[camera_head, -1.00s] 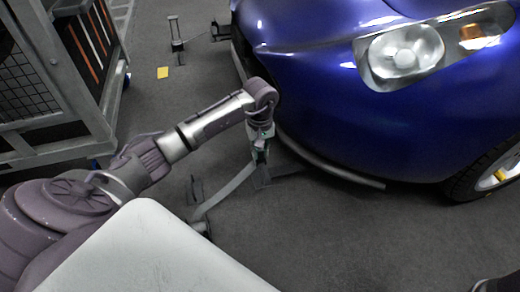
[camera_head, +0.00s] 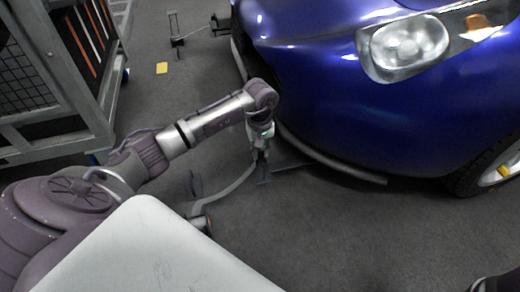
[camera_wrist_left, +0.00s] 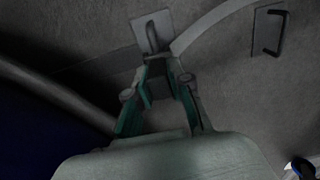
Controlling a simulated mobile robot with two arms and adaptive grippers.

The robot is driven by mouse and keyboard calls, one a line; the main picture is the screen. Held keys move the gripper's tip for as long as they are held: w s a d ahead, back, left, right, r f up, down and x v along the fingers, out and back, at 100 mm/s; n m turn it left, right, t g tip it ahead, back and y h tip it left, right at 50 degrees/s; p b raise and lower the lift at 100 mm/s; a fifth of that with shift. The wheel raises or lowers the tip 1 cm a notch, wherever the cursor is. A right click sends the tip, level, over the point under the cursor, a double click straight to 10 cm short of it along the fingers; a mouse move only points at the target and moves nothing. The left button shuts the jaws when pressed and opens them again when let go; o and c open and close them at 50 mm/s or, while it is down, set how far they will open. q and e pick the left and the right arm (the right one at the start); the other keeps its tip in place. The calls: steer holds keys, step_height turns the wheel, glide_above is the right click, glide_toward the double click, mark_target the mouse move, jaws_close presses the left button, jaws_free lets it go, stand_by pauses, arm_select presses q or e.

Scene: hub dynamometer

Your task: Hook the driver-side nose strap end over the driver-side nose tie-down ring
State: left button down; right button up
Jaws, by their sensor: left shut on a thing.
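My left gripper (camera_head: 262,150) is low in front of the blue car's nose, pointing down. In the left wrist view its fingers (camera_wrist_left: 166,70) are shut on the end of the grey strap (camera_head: 240,183). The strap (camera_wrist_left: 212,24) curves away to the upper right there. Just beyond the fingertips is a pale floor plate (camera_wrist_left: 141,29) with a dark loop over it. I cannot tell whether the loop is the strap's hook or the tie-down ring, nor whether they touch. The plate also shows below the gripper in the head view (camera_head: 264,178).
The blue car (camera_head: 330,80) stands close on the right, its lower lip (camera_head: 335,168) beside the gripper. Another floor plate (camera_wrist_left: 268,30) with a dark handle lies nearby. A wheeled metal rack (camera_head: 60,80) stands left. A yellow square (camera_head: 162,68) lies on the floor.

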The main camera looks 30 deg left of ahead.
arm_select(q)
steer(key=c, duration=1)
jaws_free()
steer(key=shift+r, duration=0.1)
step_height(320, 180, up, 12)
steer(key=shift+f, duration=0.1)
